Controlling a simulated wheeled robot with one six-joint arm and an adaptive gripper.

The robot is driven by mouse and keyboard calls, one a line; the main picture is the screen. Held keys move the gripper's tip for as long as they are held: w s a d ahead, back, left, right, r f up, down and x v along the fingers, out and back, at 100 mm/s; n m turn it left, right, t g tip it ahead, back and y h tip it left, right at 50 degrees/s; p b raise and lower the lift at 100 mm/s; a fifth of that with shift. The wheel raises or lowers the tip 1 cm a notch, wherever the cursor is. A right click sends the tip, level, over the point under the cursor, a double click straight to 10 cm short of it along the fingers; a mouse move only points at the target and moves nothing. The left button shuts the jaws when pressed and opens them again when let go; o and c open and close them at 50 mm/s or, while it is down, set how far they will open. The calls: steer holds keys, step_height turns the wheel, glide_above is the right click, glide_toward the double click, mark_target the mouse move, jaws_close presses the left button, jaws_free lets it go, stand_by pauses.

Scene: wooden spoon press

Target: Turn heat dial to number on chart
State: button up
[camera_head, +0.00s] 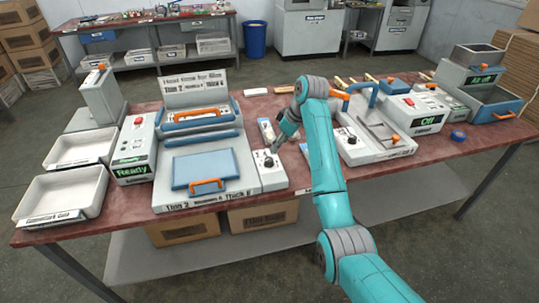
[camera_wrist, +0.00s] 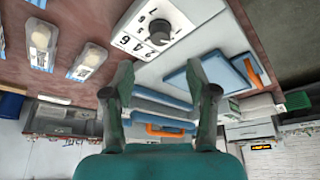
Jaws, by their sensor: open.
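The heat dial is a dark round knob (camera_head: 268,162) on a white control box (camera_head: 273,181) at the right side of the press (camera_head: 163,167). In the wrist view the dial (camera_wrist: 160,31) sits on a white panel with printed numbers around it; its pointer setting is too small to read surely. The chart (camera_head: 195,90) stands behind the press, with thin marked 2 and thick 6; a similar strip runs along the press front. My gripper (camera_head: 277,145) is open and empty, just above and behind the dial. Its two fingers (camera_wrist: 165,78) are apart, not touching the knob.
A blue plate with an orange handle (camera_head: 207,185) lies on the press. A control box reading Ready (camera_head: 130,170) and white trays (camera_head: 62,192) stand left. Another machine (camera_head: 375,143) stands close right of my arm. Clear-lidded packs (camera_wrist: 90,62) lie near the dial.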

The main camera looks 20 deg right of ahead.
mark_target(270, 159)
steer(key=x, duration=0.9)
steer(key=shift+a+f, duration=0.1)
steer(key=shift+f, duration=0.1)
jaws_close()
